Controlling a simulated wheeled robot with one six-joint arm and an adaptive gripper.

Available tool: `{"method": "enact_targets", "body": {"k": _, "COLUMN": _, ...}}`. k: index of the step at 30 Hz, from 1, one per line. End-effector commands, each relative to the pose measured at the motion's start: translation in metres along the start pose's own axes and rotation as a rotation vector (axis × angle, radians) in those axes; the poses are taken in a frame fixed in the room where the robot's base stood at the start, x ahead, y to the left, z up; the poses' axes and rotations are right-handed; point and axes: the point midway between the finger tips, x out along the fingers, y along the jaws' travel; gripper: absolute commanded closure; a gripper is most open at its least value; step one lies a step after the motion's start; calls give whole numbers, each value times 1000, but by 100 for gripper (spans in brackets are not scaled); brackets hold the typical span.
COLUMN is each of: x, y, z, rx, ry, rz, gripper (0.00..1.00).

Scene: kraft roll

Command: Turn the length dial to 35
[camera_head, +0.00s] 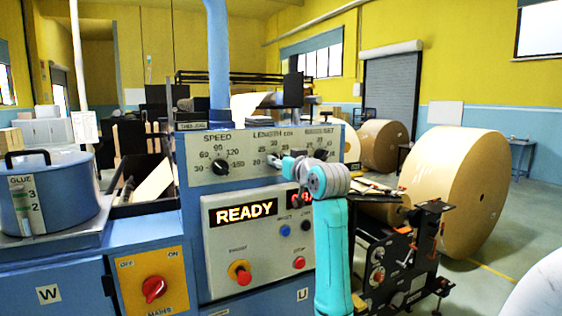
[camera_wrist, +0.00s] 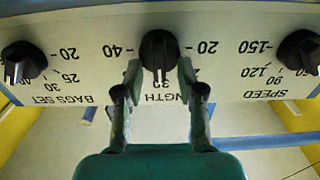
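The length dial is a dark round knob (camera_wrist: 159,48) on a pale panel. The wrist view shows it upside down, with 20 at its right and 40 at its left. Its pointer faces straight down there, toward a partly covered number that looks like 30. The fingers hide the marks on either side. My gripper (camera_wrist: 160,68) has one finger at each side of the knob, spread apart; I cannot tell whether they touch it. In the head view my gripper (camera_head: 288,165) reaches the panel under the LENGTH label and covers most of the dial.
The speed dial (camera_head: 220,165) is left of the length dial and the bags dial (camera_head: 320,154) right of it. Below are a READY display (camera_head: 244,212), several buttons and a red mains switch (camera_head: 154,289). A blue glue pot (camera_head: 50,190) stands at left.

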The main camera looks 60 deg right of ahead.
Motion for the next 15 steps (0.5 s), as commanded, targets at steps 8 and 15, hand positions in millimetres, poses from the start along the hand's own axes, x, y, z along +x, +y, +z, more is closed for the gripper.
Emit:
{"method": "enact_targets", "body": {"k": 8, "x": 0, "y": 0, "z": 0, "rx": 0, "ry": 0, "rz": 0, "gripper": 99}}
{"method": "enact_targets", "body": {"k": 15, "x": 0, "y": 0, "z": 0, "rx": 2, "ry": 0, "rz": 0, "gripper": 100}}
